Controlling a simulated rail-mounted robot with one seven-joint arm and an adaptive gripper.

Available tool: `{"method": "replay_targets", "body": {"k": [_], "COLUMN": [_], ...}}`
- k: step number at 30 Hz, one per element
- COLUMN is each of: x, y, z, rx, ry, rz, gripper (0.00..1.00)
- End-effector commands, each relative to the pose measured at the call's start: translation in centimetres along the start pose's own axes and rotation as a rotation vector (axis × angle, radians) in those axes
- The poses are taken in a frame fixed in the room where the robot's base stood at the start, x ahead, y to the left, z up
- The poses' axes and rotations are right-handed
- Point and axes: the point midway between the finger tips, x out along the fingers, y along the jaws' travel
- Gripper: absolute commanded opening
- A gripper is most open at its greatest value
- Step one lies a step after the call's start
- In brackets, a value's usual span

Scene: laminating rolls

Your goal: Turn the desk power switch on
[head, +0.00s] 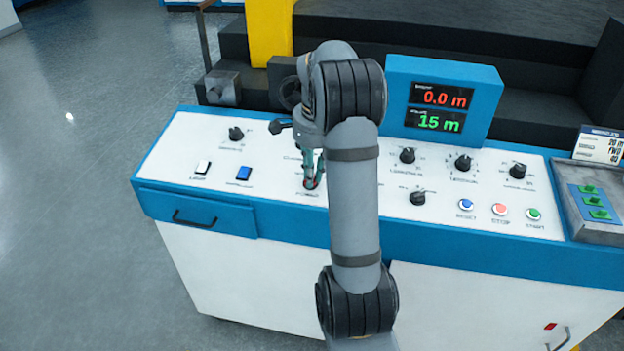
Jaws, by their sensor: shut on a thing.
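The desk (160,160) has a white sloped top with a blue edge. My gripper (313,184) points down at the left-middle of this top, just above a small printed label at the front. Its fingers are shut on the power switch, which is mostly hidden between the fingertips; only a little dark red shows there. I cannot tell the switch's position. The blue display box (480,75) behind is lit, with a red 0.0 m and a green 15 m.
To the right are several black knobs (463,163) and a blue (466,205), a red (499,209) and a green button (533,214). A grey tray (600,232) holds green pieces at far right.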

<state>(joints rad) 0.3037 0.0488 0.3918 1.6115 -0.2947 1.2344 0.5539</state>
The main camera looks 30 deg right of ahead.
Motion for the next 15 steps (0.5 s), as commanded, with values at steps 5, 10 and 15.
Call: {"method": "replay_targets", "body": {"k": [5,10,15], "x": [0.19,0.10,0.02], "y": [0.01,0.02,0.06], "z": [0.01,0.08,0.05], "rx": [0.107,0.174,0.211], "ry": [0.002,0.001,0.001], "rz": [-0.015,-0.023,-0.027], "gripper": [0.00,0.00,0.00]}}
